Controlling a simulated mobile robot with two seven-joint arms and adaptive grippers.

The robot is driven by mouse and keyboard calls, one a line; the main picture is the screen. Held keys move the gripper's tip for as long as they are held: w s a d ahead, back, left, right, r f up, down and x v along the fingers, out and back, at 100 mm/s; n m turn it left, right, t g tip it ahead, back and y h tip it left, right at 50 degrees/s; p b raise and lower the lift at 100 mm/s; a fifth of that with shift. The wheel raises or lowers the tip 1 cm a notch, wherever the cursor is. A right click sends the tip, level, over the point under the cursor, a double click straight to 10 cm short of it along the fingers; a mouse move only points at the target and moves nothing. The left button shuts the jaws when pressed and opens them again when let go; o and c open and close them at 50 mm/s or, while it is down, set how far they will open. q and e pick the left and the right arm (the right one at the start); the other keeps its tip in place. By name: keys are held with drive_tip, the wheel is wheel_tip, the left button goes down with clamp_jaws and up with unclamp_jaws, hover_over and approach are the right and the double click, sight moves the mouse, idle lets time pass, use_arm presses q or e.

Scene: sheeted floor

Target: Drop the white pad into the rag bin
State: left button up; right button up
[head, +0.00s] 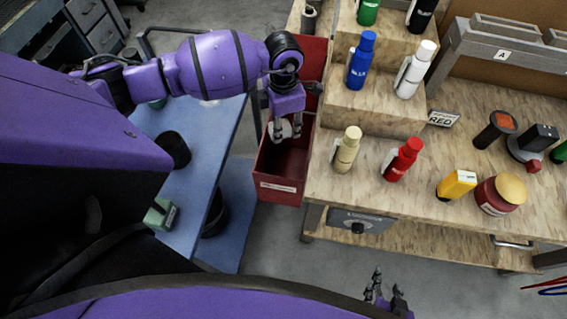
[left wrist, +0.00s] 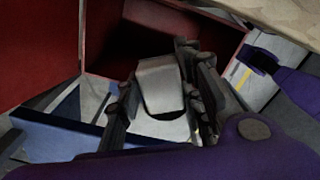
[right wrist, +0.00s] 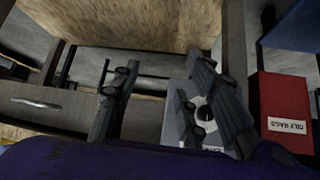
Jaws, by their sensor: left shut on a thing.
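The white pad (left wrist: 160,85) is held between the fingers of my left gripper (left wrist: 160,100). In the head view my left gripper (head: 285,130) hangs over the opening of the red rag bin (head: 278,192), with the pale pad (head: 294,127) partly hidden by its fingers. The bin has a white label on its front, and its red wall (left wrist: 35,45) also fills the upper left of the left wrist view. In the right wrist view the labelled bin (right wrist: 283,95) stands at the right. My right gripper (head: 385,290) is open and empty, low in front of the workbench.
A wooden workbench (head: 330,195) right of the bin carries several bottles, including a cream bottle (head: 346,150) and a red bottle (head: 404,158) near the bin. A blue table (head: 225,130) with a black cup (head: 173,150) stands to the left.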

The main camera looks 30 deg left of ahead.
use_arm(q)
drive_tip(key=shift+s+f, duration=0.1)
drive_tip(key=shift+f, duration=0.75)
wheel_tip(320, 180, down, 4)
drive_tip(key=shift+f+b, duration=0.1)
drive_tip(key=shift+b, duration=1.15)
drive_tip(key=o, duration=1.3)
drive_tip(key=shift+o, duration=0.2)
wheel_tip(320, 180, up, 12)
use_arm(e)
drive_tip(key=f, duration=0.1)
drive_tip(key=s+f, duration=0.1)
drive_tip(key=shift+d+f, duration=0.3)
